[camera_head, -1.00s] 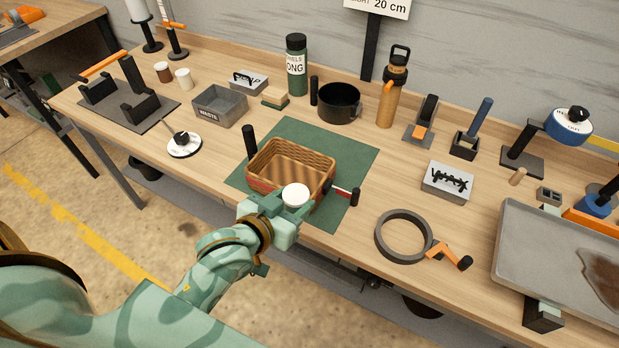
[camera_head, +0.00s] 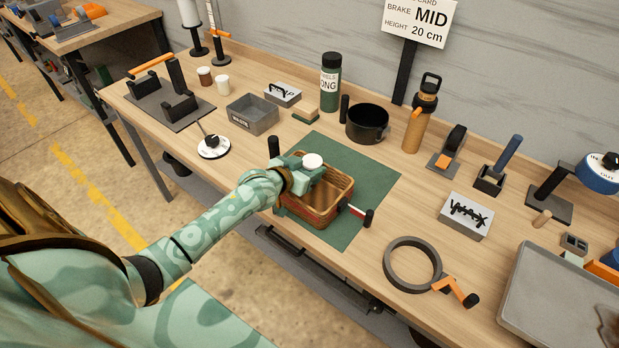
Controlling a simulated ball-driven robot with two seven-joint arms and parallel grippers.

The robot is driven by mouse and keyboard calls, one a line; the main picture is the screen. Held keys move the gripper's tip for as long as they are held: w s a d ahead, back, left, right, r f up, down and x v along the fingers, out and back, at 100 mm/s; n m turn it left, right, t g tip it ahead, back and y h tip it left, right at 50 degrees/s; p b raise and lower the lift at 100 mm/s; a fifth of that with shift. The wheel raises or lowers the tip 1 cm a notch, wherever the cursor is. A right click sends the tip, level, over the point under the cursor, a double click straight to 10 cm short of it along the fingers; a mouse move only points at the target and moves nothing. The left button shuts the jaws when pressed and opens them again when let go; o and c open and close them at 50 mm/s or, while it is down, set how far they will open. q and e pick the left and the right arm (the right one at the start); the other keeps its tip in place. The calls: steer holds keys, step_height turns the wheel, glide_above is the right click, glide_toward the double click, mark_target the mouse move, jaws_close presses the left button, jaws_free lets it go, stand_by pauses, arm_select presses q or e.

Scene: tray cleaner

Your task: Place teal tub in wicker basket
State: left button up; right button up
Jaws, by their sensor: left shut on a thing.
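The wicker basket (camera_head: 326,211) is brown with a reddish band and stands on a green mat (camera_head: 372,190). My left gripper (camera_head: 306,172) is over the basket's back left part, shut on a small round thing with a white top (camera_head: 313,160). I take this to be the teal tub; its body is mostly hidden by the teal fingers and hard to tell from them. It is at about the basket's rim height or above; I cannot tell whether it touches the basket. My right gripper is not in view.
Dark upright handles stand at the basket's back left (camera_head: 273,148) and front right (camera_head: 369,217). A black pot (camera_head: 367,124) and green bottle (camera_head: 330,82) stand behind. A grey ring (camera_head: 412,265) lies to the right, and a grey waste bin (camera_head: 252,115) stands left.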

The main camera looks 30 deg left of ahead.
arm_select(q)
steer(key=shift+f+b, duration=0.45)
steer(key=shift+f, duration=1)
steer(key=shift+f, duration=0.1)
steer(key=o, duration=1)
steer(key=shift+f, duration=0.1)
steer(key=shift+s+r, duration=0.1)
steer(key=shift+r, duration=0.15)
steer(key=d+p+v, duration=0.1)
steer(key=p+v, duration=0.3)
steer(key=v, duration=0.8)
steer(key=shift+a, duration=0.45)
